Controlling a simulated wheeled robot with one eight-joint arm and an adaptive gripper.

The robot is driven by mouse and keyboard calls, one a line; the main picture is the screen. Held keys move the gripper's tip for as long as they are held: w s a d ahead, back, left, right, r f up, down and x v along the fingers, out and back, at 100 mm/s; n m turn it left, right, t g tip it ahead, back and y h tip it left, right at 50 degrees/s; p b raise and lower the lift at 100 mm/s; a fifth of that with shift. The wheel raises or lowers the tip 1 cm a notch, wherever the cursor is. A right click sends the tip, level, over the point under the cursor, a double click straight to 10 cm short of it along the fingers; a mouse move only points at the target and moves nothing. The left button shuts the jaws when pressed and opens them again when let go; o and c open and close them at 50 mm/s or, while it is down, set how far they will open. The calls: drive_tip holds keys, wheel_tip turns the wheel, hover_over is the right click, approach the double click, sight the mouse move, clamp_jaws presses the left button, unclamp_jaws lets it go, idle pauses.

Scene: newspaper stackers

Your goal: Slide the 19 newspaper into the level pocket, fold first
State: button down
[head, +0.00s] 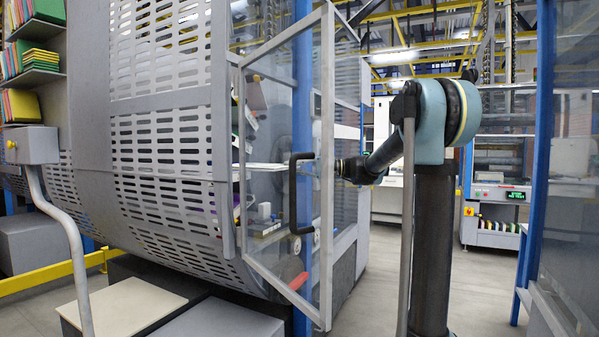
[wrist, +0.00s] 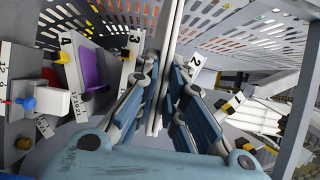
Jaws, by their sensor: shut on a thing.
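In the wrist view my gripper (wrist: 160,112) is shut on a thin, pale, flat thing (wrist: 167,45), seen nearly edge-on and running away from the fingers; I take it to be the newspaper. Its number and fold cannot be read. In the head view a thin white sheet (head: 265,166) shows level through the clear door, in front of my arm. Tilted pocket plates marked 4 (wrist: 66,43), 3 (wrist: 134,39) and 2 (wrist: 195,74) fan around it in the wrist view. Which pocket is level, and whether the sheet touches one, I cannot tell.
A clear framed door (head: 329,120) with a black handle (head: 292,190) stands in front of my arm. The perforated drum casing (head: 160,125) fills the left. A purple item (wrist: 92,68) and a blue knob (wrist: 26,103) are at left in the wrist view.

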drive_tip(key=w+a+f, duration=0.1)
drive_tip(key=w+a, duration=0.3)
drive_tip(key=a, duration=0.7)
drive_tip(key=w+a+f, duration=0.1)
drive_tip(key=w+a, duration=0.4)
drive_tip(key=a, duration=0.6)
drive_tip(key=shift+w+a, duration=0.25)
drive_tip(key=shift+a, duration=0.15)
idle(0.4)
idle(1.1)
drive_tip(key=shift+w+d, duration=0.15)
drive_tip(key=shift+w, duration=0.2)
idle(0.5)
drive_tip(key=c, duration=1.6)
unclamp_jaws()
drive_tip(key=shift+d, duration=0.1)
drive_tip(key=s+d, duration=0.2)
drive_tip(key=d, duration=0.4)
drive_tip(key=shift+s+d, duration=0.15)
drive_tip(key=shift+s, duration=0.15)
